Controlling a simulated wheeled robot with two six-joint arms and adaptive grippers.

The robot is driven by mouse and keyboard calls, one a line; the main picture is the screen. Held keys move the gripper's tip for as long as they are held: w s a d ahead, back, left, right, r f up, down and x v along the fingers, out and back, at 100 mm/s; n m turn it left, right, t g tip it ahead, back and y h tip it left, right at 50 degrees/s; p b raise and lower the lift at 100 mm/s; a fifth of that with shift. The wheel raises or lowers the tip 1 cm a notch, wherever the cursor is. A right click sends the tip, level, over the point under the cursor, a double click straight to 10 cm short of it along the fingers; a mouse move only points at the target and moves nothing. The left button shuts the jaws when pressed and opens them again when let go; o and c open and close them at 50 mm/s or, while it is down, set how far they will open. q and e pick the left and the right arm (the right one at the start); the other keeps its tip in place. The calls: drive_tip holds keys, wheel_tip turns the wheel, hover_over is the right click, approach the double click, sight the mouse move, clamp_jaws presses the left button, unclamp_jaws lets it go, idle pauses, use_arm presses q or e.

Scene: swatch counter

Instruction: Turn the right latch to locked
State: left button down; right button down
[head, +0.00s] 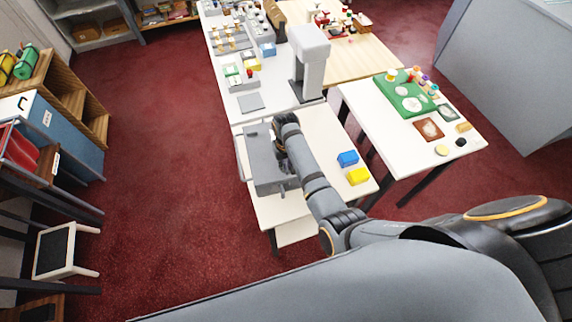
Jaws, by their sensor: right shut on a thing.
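A grey box (262,172) sits on the white table at the middle of the head view. My right gripper (279,150) is at the right side of this box, reached by my arm from the lower right. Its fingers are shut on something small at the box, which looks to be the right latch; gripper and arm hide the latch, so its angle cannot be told. A small dark fitting (284,189) shows at the box's near right corner. My left gripper is not in view.
Blue (347,158) and yellow (358,176) blocks lie right of my arm on the white table (325,127). A grey stand-like device (309,60) rises behind. A second table (450,160) with a green mat (408,96) stands at right. Red floor is open at left.

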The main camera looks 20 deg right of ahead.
drive_tip(key=shift+n, duration=0.4)
drive_tip(key=n, duration=0.8)
drive_tip(key=shift+n, duration=0.3)
drive_tip(key=n, duration=0.4)
drive_tip(key=shift+n, duration=2.2)
